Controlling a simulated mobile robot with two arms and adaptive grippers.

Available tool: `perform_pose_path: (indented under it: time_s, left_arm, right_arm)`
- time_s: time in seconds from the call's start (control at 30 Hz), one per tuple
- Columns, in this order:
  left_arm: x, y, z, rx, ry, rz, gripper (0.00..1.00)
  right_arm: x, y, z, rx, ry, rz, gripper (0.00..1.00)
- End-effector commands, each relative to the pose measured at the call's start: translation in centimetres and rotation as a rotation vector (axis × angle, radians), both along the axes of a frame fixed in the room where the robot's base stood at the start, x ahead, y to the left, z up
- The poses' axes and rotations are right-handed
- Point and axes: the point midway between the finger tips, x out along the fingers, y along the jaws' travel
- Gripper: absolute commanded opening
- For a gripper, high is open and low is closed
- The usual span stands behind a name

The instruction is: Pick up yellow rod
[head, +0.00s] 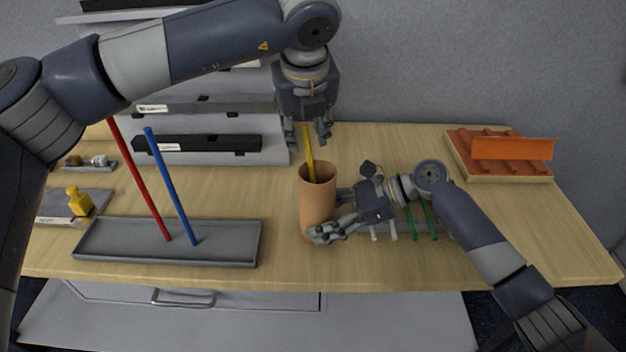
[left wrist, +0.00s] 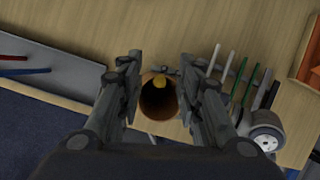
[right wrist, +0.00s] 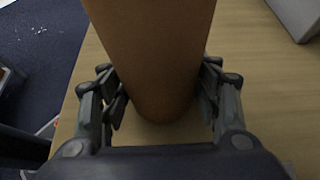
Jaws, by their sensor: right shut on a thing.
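The yellow rod (head: 308,150) stands slightly tilted in a terracotta cup (head: 317,205), its lower part hidden inside. In the left wrist view, the rod's yellow end (left wrist: 159,81) shows at the cup's rim (left wrist: 146,108). My left gripper (head: 309,137) points down over the cup, its open fingers on either side of the rod's top with gaps. My right gripper (head: 328,215) is shut on the cup from the right, low on its body. In the right wrist view, the cup (right wrist: 150,60) stands between its fingers.
A grey tray (head: 110,243) at left holds a red rod (head: 140,180) and a blue rod (head: 170,185). White and green rods (head: 430,218) stand behind my right gripper. An orange rack (head: 500,165) is at back right. Grey shelves (head: 205,125) stand behind.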

Motion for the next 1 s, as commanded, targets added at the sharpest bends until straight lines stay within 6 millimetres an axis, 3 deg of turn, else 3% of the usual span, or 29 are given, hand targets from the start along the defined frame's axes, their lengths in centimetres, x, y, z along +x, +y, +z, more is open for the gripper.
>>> perform_pose_path:
  time_s: [0.23,0.47,0.5,0.63,1.0]
  left_arm:
    - [1.6,0.2,-3.4,0.0,0.002,0.0,0.33]
    - [1.8,0.2,-3.8,0.001,0.0,0.0,0.33]
    - [1.8,0.2,-3.8,0.001,0.0,0.0,0.31]
    - [1.8,0.2,-3.8,0.0,0.0,0.0,0.01]
    - [1.8,0.2,-3.7,0.0,0.0,0.0,0.0]
  right_arm:
    - [0.0,0.0,0.0,0.0,0.0,0.0,0.45]
    - [0.0,0.0,0.0,0.0,0.0,0.0,0.45]
    - [0.0,0.0,0.0,0.0,0.0,0.0,0.45]
    - [0.0,0.0,0.0,0.0,0.0,0.0,0.45]
    - [0.0,0.0,0.0,0.0,0.0,0.0,0.45]
